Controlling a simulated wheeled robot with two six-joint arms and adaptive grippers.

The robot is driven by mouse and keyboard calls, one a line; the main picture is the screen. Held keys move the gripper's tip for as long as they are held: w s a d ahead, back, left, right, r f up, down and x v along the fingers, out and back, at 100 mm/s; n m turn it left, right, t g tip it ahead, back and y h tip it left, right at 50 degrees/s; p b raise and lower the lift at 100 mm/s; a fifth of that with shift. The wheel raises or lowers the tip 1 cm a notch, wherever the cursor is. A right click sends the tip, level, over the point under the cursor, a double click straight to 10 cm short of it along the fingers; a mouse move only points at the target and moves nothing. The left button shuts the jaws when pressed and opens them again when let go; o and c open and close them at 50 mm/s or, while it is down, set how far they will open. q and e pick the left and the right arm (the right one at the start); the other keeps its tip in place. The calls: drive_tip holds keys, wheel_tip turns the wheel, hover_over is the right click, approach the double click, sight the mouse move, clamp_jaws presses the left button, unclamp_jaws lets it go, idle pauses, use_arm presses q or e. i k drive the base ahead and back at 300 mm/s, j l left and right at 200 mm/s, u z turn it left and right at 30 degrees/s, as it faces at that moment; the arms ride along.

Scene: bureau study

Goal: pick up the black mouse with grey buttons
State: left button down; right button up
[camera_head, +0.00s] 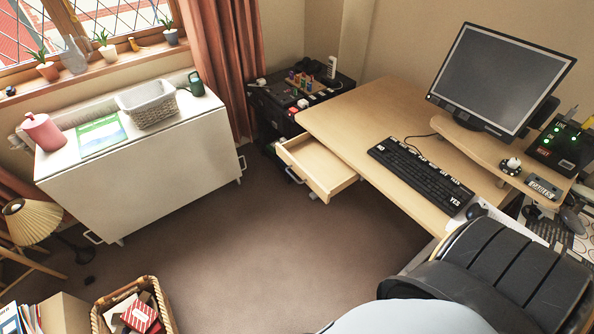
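I cannot single out the black mouse with grey buttons for certain. A small dark rounded object (477,211), mouse-like, lies by the right end of the black keyboard (420,172) on the wooden desk. Another dark grey rounded object (572,220) sits at the far right edge, on a dark and white patterned surface. A smaller dark shape (533,213) is just left of it. Their buttons are too small to make out. Neither of my grippers shows in the head view.
A monitor (499,78) stands on a raised wooden shelf. A dark padded chair back (510,268) blocks the desk's near right side. An open drawer (318,168) juts out left of the desk. A wicker basket (104,303) stands lower left. The middle carpet (240,235) is clear.

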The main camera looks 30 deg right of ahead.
sight(478, 209)
drive_tip(key=z, duration=2.65)
